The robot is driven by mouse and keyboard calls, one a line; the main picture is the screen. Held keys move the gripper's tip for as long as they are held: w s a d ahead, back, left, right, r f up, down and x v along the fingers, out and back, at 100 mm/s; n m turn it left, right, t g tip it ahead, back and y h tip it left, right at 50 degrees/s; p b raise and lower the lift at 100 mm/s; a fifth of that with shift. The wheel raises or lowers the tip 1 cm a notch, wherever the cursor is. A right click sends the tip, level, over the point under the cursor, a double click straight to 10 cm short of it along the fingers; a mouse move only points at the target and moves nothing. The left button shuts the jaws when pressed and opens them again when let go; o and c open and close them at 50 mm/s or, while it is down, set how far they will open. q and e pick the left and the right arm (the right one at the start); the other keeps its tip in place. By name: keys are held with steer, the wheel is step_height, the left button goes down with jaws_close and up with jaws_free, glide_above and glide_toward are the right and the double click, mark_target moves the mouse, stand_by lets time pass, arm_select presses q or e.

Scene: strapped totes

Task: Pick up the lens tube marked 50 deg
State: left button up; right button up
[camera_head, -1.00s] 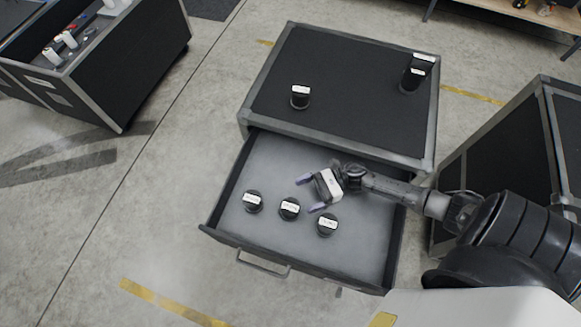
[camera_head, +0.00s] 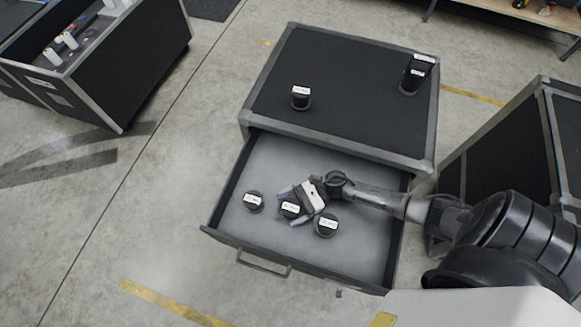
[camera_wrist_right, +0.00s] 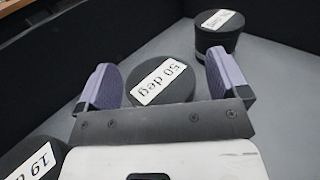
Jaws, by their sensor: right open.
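The lens tube marked 50 deg (camera_wrist_right: 162,80) is a short black cylinder with a white label on top. In the head view it is the middle tube (camera_head: 289,211) of a row of three in the open drawer (camera_head: 345,250). My right gripper (camera_head: 288,207) is open, and in the wrist view its two purple fingers (camera_wrist_right: 168,85) stand on either side of this tube. I cannot tell whether the fingers touch it. My left gripper is not in view.
Another tube (camera_head: 253,201) stands to the left in the drawer, and one marked 19 (camera_wrist_right: 30,160) stands close to the right (camera_head: 326,225). More tubes (camera_head: 300,98) stand on the black cabinet top (camera_head: 345,90). The drawer's front is clear.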

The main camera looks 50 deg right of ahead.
steer(key=c, duration=1.1)
steer(key=shift+c, duration=0.4)
steer(key=shift+r, duration=0.1)
